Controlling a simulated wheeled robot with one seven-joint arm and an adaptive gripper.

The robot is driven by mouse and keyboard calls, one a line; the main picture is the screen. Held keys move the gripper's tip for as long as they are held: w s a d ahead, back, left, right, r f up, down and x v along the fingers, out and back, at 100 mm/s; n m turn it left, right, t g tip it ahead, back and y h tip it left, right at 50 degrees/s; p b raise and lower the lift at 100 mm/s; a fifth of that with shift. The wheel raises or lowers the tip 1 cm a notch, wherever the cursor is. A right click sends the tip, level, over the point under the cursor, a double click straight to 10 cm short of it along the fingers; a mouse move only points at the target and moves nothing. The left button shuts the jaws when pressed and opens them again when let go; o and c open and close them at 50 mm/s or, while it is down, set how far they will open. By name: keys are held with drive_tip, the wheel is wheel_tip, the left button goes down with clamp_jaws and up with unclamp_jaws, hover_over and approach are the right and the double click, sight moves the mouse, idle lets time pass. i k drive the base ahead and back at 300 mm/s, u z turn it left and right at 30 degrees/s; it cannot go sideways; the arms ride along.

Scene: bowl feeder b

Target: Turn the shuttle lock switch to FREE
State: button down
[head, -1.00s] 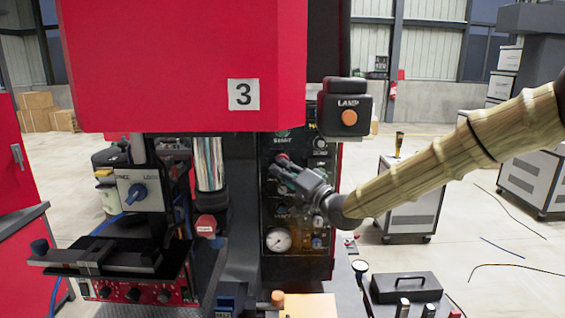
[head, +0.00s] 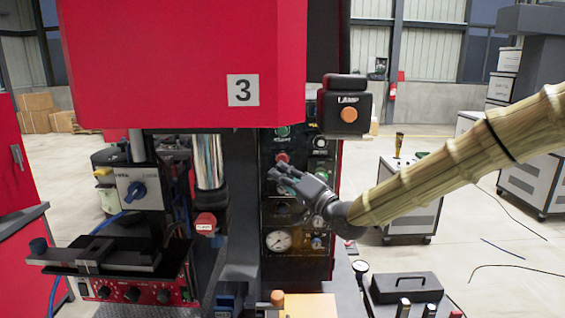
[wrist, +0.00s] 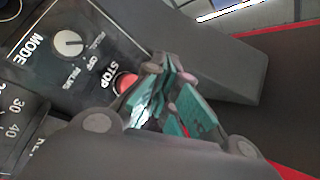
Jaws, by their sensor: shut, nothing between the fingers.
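The shuttle lock switch, a blue knob (head: 137,192) on a pale plate, is on the left unit in the head view. Small lettering is on either side of it. It is too small to tell for sure which way the knob points. My gripper (head: 277,176) is well to the right of it, in front of the black control panel. The gripper is shut and empty. In the wrist view the teal-padded fingers (wrist: 172,88) are close together, beside a red STOP button (wrist: 125,83). The blue knob is not in the wrist view.
The black panel has a gauge (head: 278,241) and a MODE selector (wrist: 68,43). A red housing (head: 185,65) marked 3 hangs above. A chrome cylinder (head: 208,162) and a red-capped part (head: 205,222) stand between my gripper and the left unit. A lamp box (head: 345,106) is above right.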

sight(137, 190)
drive_tip(key=k, duration=1)
